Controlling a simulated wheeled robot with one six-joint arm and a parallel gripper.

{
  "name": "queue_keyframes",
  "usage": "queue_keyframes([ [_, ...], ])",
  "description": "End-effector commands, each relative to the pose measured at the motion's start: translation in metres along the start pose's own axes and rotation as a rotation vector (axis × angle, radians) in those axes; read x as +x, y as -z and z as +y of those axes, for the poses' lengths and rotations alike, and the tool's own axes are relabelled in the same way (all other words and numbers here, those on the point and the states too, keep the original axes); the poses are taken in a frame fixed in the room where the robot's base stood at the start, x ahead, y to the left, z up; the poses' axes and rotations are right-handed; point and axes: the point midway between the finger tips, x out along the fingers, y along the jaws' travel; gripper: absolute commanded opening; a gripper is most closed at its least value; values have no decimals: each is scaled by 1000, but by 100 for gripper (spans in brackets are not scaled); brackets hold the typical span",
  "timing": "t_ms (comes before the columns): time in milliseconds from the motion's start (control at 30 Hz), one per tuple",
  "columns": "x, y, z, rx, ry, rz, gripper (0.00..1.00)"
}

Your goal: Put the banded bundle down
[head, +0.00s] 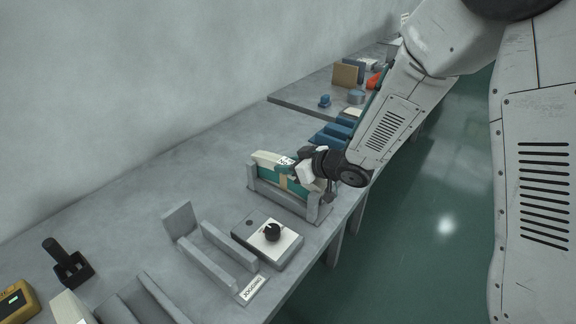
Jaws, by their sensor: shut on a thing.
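The banded bundle (272,177) is a long cream and teal block with a tan band around it. It lies lengthwise in a grey cradle (290,204) near the table's front edge, between the cradle's upright ends. I cannot tell whether it rests on the cradle's floor. My gripper (308,174) is at the bundle's right part and shut on it. The gripper's dark body hides the bundle's right end and much of the fingers.
A second, empty grey cradle (214,257) with a label stands nearer on the grey table (150,185). Between the cradles is a box with a black knob (272,231). Blue blocks (334,133) lie behind my gripper. The table's left middle is clear.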

Motion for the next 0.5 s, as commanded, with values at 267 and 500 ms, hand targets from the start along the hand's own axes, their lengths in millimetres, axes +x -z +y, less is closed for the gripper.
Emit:
queue_keyframes([
  [267, 1, -1, 0, -1, -1, 4, 0],
  [500, 2, -4, 0, -1, 0, 2, 54],
])
